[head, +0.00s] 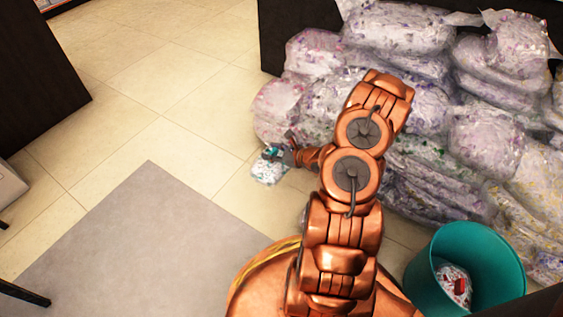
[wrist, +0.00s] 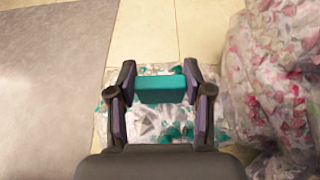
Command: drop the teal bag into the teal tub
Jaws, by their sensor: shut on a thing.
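The teal bag (head: 268,172) is a clear bag with teal pieces and a teal block on top. In the head view it hangs or rests at my gripper (head: 279,152), over the tiled floor left of the bag pile. In the wrist view my gripper (wrist: 160,90) has its two fingers on either side of the teal block, with the clear teal-flecked bag (wrist: 150,122) below it. I cannot tell whether the bag touches the floor. The teal tub (head: 490,255) stands at the lower right of the head view, with a red-and-white bag (head: 455,285) inside.
A large pile of clear bags with coloured scraps (head: 400,30) fills the upper right and borders the tub. A grey mat (head: 150,240) lies at the lower left. Dark furniture (head: 38,75) stands at the upper left. Tiled floor (head: 150,70) between is clear.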

